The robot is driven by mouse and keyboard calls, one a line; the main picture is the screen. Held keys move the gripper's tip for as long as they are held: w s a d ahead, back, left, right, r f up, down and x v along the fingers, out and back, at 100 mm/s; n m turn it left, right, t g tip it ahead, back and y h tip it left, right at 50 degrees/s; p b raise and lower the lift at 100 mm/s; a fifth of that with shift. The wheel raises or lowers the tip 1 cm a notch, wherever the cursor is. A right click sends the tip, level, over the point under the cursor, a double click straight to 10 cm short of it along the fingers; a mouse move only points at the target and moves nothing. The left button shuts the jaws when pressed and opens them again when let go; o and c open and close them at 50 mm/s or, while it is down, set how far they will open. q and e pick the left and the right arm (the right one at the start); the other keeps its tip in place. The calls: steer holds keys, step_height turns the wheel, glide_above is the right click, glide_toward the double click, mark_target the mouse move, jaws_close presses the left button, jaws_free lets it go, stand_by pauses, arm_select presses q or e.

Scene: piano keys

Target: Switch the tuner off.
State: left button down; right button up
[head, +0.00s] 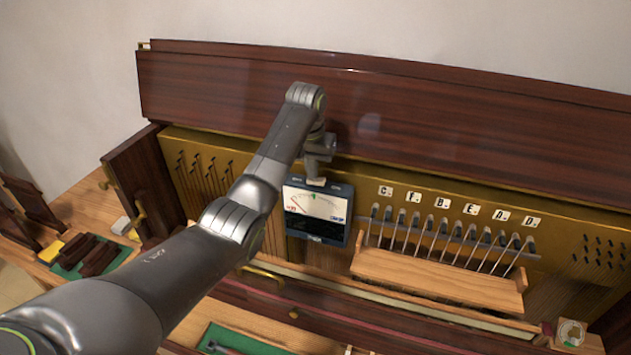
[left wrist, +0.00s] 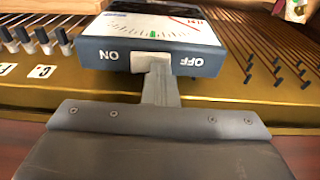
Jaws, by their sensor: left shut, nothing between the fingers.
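The tuner (head: 316,212) is a dark blue box with a white dial face, set against the brass panel. Its dial and top edge also show in the left wrist view (left wrist: 120,43), upside down. A pale switch (left wrist: 150,62) sits on that edge between the ON and OFF labels; I cannot tell which way it is set. My left gripper (head: 316,180) is shut and empty, reaching down to the tuner's top edge. In the left wrist view its fingertips (left wrist: 160,75) are at the switch and cover part of it; I cannot tell if they touch. My right gripper is not in view.
Lettered tiles (head: 460,206) and a row of hammers (head: 450,235) above a wooden rail (head: 440,280) are right of the tuner. A dark lid (head: 430,115) rises behind. A green mat with dark pieces (head: 90,257) lies at the left.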

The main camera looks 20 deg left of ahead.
arm_select(q)
steer(key=shift+w+r+p, duration=0.1)
steer(key=shift+r+p, duration=0.2)
steer(key=shift+r, duration=3.05)
steer(key=shift+f, duration=0.1)
